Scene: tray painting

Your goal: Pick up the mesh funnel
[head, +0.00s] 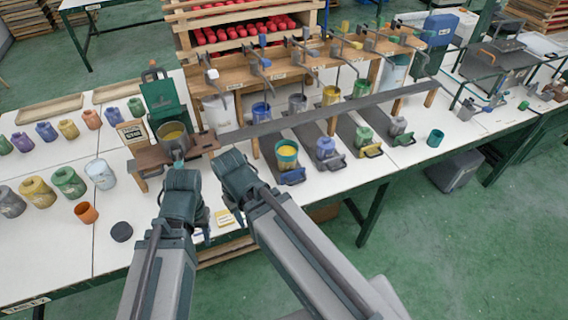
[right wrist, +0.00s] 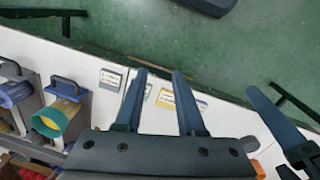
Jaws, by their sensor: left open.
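I cannot pick out the mesh funnel for certain. A dark round vessel (head: 173,139) with a yellow inside sits in the wooden stand at centre left; I cannot tell whether it holds mesh or paint. A teal-rimmed yellow cup (head: 286,155) stands on a grey channel to its right. It also shows at the left of the right wrist view (right wrist: 48,121). My left gripper (head: 184,208) is open, in front of the wooden stand and apart from the vessel. My right gripper (right wrist: 159,73) is open and empty above the table's front edge, beside the left one.
Several coloured jars (head: 69,181) stand on the left of the white table. An orange cup (head: 86,212) and a dark round piece (head: 122,231) lie near the front. A wooden rack (head: 300,75) with taps stands behind. Small cards (head: 225,218) lie at the front edge.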

